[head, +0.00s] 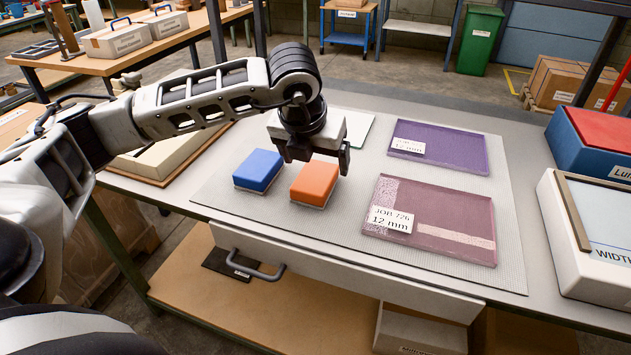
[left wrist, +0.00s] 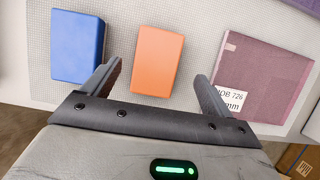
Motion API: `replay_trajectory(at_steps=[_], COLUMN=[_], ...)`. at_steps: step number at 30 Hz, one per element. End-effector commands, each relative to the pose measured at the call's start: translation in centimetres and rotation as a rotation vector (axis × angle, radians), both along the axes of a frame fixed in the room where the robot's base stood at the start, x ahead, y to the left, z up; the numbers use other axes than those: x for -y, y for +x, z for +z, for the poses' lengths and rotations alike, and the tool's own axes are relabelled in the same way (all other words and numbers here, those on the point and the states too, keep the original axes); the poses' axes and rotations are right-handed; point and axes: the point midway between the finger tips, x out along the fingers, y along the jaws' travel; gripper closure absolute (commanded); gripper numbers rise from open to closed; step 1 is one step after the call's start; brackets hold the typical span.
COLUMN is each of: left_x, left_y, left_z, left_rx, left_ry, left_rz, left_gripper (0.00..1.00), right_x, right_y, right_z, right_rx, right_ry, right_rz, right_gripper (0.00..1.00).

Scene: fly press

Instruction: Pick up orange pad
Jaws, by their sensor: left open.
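The orange pad (head: 315,182) lies on the grey mat (head: 330,225) on the workbench, just right of the blue pad (head: 258,170). My left gripper (head: 314,158) is above and just behind the orange pad in the head view, pointing down. In the left wrist view, the orange pad (left wrist: 157,62) shows ahead of and between the two open fingers (left wrist: 158,85), with nothing held. The blue pad (left wrist: 77,46) lies left of the left finger. My right gripper is not in view.
A blue and red box (head: 590,150) and a white WIDTH device (head: 560,230) stand at the right. The mat in front of the pads is clear.

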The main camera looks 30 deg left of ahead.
Motion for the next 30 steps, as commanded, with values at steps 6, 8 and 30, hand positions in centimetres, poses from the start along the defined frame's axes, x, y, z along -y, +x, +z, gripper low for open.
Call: replay_trajectory(at_steps=[6, 8, 30], left_x=[-0.5, -0.6, -0.6], left_y=[0.1, 0.5, 0.8], left_z=[-3.2, -4.0, -5.1], left_rx=[-0.005, -0.004, -0.002], left_ry=[0.0, 0.0, 0.0], left_rz=[0.002, 0.001, 0.0], left_gripper=[0.15, 0.15, 0.15], right_x=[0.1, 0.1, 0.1], right_y=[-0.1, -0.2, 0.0], right_z=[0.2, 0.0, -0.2], right_rx=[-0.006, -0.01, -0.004], right_ry=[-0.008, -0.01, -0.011], right_rz=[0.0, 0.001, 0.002], right_gripper=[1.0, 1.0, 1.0])
